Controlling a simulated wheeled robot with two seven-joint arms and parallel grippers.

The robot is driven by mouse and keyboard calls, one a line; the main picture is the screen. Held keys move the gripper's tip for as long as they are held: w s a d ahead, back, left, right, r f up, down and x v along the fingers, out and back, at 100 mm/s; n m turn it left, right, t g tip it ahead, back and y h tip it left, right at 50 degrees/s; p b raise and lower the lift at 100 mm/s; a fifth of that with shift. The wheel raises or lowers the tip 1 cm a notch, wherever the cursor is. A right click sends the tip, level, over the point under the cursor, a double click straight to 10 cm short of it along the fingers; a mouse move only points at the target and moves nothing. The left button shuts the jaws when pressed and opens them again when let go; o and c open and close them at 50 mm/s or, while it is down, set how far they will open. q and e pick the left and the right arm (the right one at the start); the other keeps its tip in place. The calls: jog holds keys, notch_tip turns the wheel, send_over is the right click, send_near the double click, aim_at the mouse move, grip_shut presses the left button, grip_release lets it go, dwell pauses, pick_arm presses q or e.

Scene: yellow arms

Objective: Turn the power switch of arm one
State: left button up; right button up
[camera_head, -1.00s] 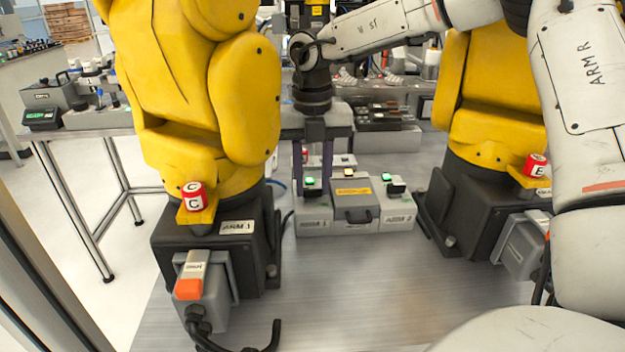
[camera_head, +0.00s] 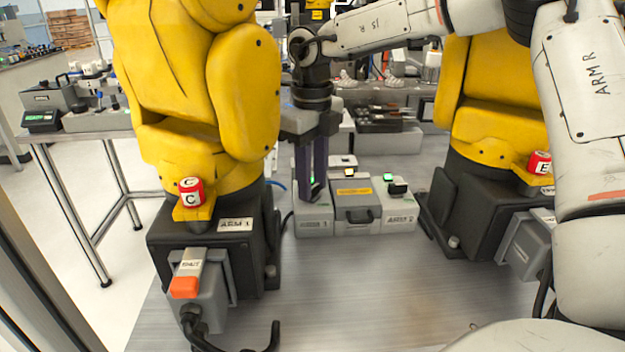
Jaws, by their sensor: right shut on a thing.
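My right gripper (camera_head: 312,198) points down at the left grey switch box (camera_head: 313,225), which stands on the metal table. The yellow arm labelled ARM 1 (camera_head: 236,224) stands to the left on a black base. My left gripper is not in view.
The right box (camera_head: 397,214) has a black switch and a green light. A second yellow arm (camera_head: 490,125) stands at the right. The front tabletop (camera_head: 390,290) is clear.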

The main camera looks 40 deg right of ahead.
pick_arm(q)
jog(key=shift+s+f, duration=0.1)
pick_arm(e)
jog(key=n, duration=0.6)
jog(key=shift+w, duration=0.1)
jog(key=shift+n, duration=0.3)
jog(key=o, duration=0.8)
jog(key=shift+r, duration=0.1)
pick_arm(q)
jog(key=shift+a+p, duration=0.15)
jog(key=shift+p, duration=0.35)
pick_arm(e)
notch_tip(320, 180, up, 10)
